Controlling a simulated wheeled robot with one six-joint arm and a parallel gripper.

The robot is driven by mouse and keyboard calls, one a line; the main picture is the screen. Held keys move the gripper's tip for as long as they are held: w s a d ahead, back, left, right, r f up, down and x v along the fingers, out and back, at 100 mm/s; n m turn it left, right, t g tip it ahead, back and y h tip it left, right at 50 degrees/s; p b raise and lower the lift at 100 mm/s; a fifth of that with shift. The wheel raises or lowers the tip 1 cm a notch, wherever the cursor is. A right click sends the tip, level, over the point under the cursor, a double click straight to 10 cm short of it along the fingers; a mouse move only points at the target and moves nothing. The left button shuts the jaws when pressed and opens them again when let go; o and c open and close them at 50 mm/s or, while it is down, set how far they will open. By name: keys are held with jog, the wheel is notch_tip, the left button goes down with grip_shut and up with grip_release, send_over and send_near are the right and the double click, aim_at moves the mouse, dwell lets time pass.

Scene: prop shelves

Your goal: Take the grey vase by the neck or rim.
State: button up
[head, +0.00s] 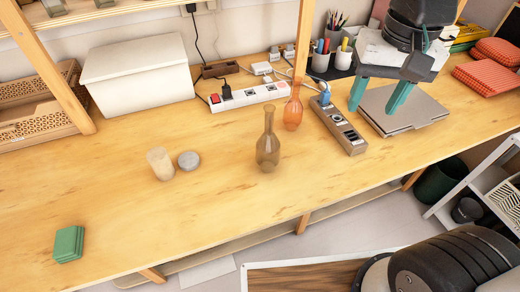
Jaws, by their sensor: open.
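A smoky grey-brown see-through vase (267,152) with a round body and a long thin neck stands upright on the wooden table near its front edge. It is the closest thing here to a grey vase. My gripper (373,107) is to its right and appears over the flat grey folders or laptop. Its two teal fingers are apart, with nothing seen between them. The vase's neck and rim are in plain view and apart from the gripper.
An orange vase (293,113) stands just behind the grey one. A long control box (338,125) lies between vase and gripper. A white power strip (249,96), candle (160,163) and small round tin (189,160) are left. The front left table is mostly clear.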

jog(key=w+a+m, duration=0.1)
jog(key=w+a, duration=0.5)
jog(key=a, duration=0.1)
jog(key=m, duration=0.2)
send_over(269, 110)
jog(key=s, duration=0.1)
notch_tip(269, 110, down, 4)
jog(key=shift+g, duration=0.4)
notch_tip(269, 110, down, 7)
jog(key=shift+w+f, duration=0.1)
jog(key=shift+f, duration=0.05)
grip_shut()
